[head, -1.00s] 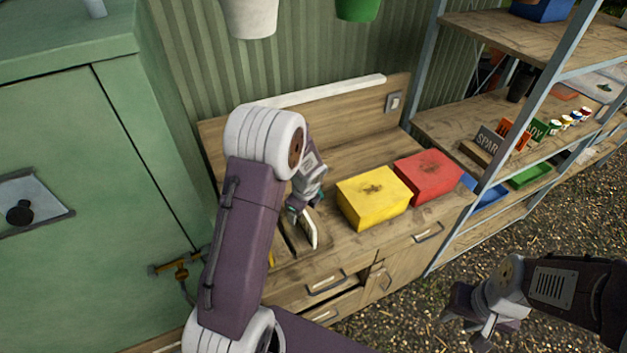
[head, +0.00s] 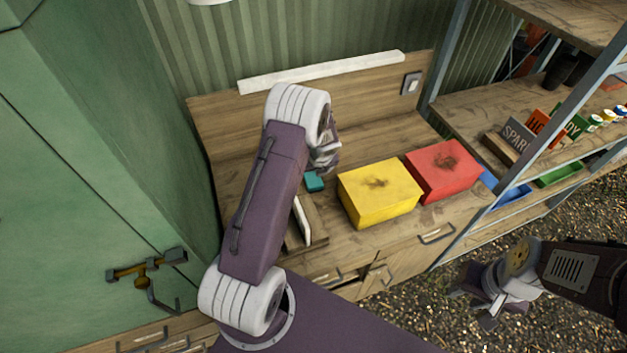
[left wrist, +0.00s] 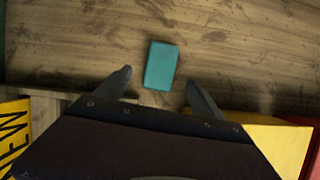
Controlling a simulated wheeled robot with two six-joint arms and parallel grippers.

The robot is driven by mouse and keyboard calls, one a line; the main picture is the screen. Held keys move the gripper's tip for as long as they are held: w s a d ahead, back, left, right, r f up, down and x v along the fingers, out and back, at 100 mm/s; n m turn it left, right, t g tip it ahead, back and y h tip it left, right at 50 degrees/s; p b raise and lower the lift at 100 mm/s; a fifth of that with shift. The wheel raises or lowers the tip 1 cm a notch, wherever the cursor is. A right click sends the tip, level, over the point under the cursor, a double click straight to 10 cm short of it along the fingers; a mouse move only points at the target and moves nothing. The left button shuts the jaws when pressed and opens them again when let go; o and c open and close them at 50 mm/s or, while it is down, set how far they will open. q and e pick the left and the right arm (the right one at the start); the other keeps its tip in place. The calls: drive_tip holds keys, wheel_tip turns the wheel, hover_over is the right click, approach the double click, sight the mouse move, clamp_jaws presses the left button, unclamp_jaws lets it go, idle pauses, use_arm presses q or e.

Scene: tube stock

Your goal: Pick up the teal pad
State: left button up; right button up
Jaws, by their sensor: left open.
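The teal pad (left wrist: 161,66) lies flat on the wooden bench top, a small rectangular block in the left wrist view. It also shows in the head view (head: 314,182), just left of the yellow box. My left gripper (left wrist: 158,82) is open, with its two fingers apart on either side of the pad's near end as seen in the left wrist view. I cannot tell how high the fingers are above the bench. In the head view my left gripper (head: 325,155) is partly hidden by its own arm. My right gripper (head: 475,305) hangs at the lower right, away from the bench; its fingers are unclear.
A yellow box (head: 378,194) and a red box (head: 442,171) stand right of the pad. A wooden holder with a white panel (head: 303,222) stands left and nearer. The green cabinet (head: 70,200) is at left, shelving at right. Bare bench (left wrist: 240,45) surrounds the pad's far side.

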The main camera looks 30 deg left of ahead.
sight(313, 178)
use_arm(q)
drive_tip(key=x, duration=0.2)
drive_tip(key=shift+w+f, duration=0.3)
drive_tip(key=shift+w, duration=0.05)
drive_tip(key=shift+s+a+f, duration=0.1)
drive_tip(key=shift+a+f, duration=0.05)
drive_tip(key=shift+f, duration=0.2)
drive_tip(key=x, duration=0.3)
drive_tip(key=shift+f, duration=0.4)
drive_tip(key=shift+w+f, duration=0.25)
drive_tip(key=shift+s+r, duration=0.1)
drive_tip(key=shift+s, duration=0.1)
drive_tip(key=shift+w+f, duration=0.1)
drive_tip(key=shift+f, duration=0.15)
drive_tip(key=c, duration=1.5)
